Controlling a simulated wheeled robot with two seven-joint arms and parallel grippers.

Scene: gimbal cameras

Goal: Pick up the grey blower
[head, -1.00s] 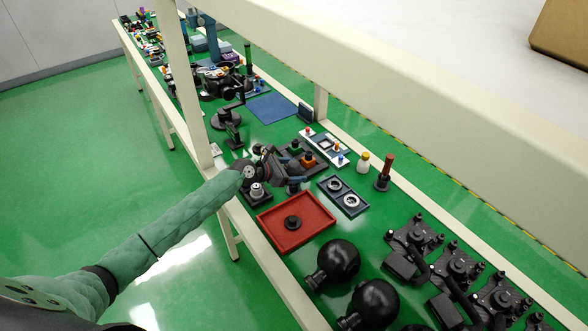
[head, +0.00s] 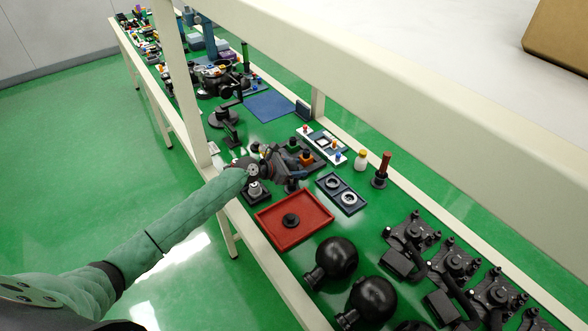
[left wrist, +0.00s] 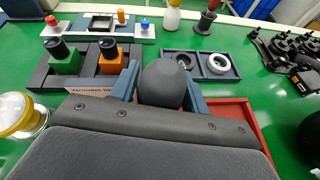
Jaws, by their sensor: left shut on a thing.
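The grey blower (left wrist: 163,84) is a dark grey rounded bulb in the left wrist view. It sits between the two blue-grey fingers of my left gripper (left wrist: 164,92), which is shut on it. In the head view my left gripper (head: 289,168) is over the bench, behind the red tray. The blower is small and dark there and mostly hidden by the gripper. The wrist body hides its lower part in the wrist view, so I cannot tell whether it touches the bench. My right gripper is not in view.
A red tray (head: 262,218) with a black disc is in front. A dark two-ring holder (head: 332,194) is to the right. A block with green and orange parts (left wrist: 92,78) stands close behind. An amber-capped jar (left wrist: 22,120) is at left. A shelf beam (head: 400,85) runs above.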

